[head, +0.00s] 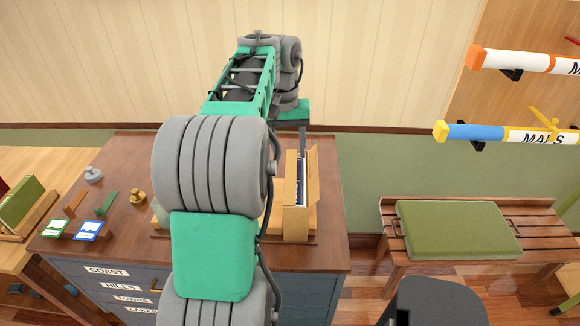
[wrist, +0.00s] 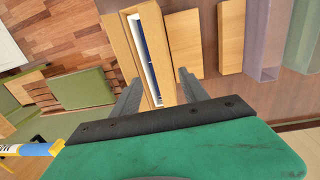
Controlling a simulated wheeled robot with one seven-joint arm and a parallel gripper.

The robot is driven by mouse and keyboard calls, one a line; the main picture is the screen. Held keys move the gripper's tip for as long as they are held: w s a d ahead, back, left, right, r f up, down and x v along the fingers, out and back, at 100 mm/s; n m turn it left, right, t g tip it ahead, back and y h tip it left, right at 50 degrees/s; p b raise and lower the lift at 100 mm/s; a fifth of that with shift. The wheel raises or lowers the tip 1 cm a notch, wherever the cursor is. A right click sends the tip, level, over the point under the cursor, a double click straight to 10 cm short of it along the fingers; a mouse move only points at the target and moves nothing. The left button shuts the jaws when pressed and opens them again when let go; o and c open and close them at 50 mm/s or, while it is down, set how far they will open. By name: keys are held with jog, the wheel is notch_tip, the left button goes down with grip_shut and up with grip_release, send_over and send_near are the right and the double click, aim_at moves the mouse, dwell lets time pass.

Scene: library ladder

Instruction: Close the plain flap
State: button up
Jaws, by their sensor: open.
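A tan wooden box (head: 295,222) stands upright on the brown desk, partly hidden behind my arm in the head view. A plain tan flap (head: 313,172) stands open along its right side, with white and blue contents showing beside it. In the wrist view the flap (wrist: 121,48) appears as a tan strip left of the box's white-edged opening with something blue inside (wrist: 148,45). My gripper (wrist: 157,77) is open, its two grey fingers apart on either side of the box end. I cannot tell whether either finger touches the flap. Nothing is held.
Other tan boxes (wrist: 183,45) stand beside it in the wrist view. The desk (head: 130,165) also holds stamps and cards at left. A bench with a green cushion (head: 455,230) stands at right, below map tubes (head: 510,133) on the wall.

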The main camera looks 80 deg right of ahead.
aim_at(291, 174)
notch_tip(291, 174, down, 7)
jog(key=shift+s+r, duration=0.15)
jog(key=shift+r, duration=0.05)
jog(key=shift+c, duration=0.2)
grip_shut()
dwell(0.4)
